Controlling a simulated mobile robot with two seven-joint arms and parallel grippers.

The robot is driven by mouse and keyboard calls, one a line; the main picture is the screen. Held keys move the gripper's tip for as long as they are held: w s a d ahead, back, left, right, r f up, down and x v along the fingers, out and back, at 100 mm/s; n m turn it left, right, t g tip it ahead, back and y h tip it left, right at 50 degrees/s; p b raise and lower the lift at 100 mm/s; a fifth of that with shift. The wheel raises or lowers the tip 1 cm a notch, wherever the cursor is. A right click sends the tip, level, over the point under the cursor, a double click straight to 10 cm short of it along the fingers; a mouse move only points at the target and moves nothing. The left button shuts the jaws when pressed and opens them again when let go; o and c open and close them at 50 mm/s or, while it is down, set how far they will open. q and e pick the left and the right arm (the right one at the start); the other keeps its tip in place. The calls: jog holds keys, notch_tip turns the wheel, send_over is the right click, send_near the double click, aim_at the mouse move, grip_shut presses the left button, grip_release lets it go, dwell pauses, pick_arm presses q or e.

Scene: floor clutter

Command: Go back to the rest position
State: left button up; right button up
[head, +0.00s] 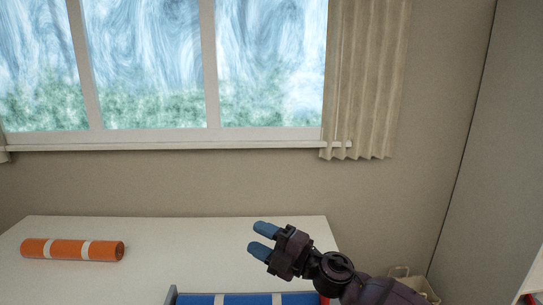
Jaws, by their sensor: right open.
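My right gripper (262,238) is in the lower middle of the head view. Its arm comes in from the bottom right. Its two blue fingertips point left and are apart, with nothing between them. It shows in front of the white table (185,235). My left gripper is not in view.
An orange roll with white bands (72,249) lies at the table's left. A blue thing with white stripes (250,299) shows at the bottom edge, partly cut off. A light basket (415,284) stands right of the table. A window (150,65) and curtain (365,80) are behind.

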jog(key=s+d+f+m+t+h, duration=0.2)
jog(key=d+f+m+t+h, duration=0.2)
jog(key=d+f+m+h, duration=0.45)
jog(key=s+d+f+m+t+h, duration=0.3)
jog(key=d+f+m+t+h, duration=0.15)
jog(key=d+m, duration=0.65)
jog(key=s+d+f+m+g+h, duration=0.2)
jog(key=s+d+f+m, duration=0.2)
jog(key=s+f, duration=0.4)
jog(key=s+d+f+m+g+h, duration=0.3)
jog(key=s+d+f, duration=0.3)
jog(key=s+f, duration=0.3)
jog(key=s+m, duration=0.1)
jog(key=s, duration=0.3)
jog(key=shift+s+d+f, duration=0.25)
jog(key=shift+s, duration=0.15)
jog(key=shift+g, duration=0.25)
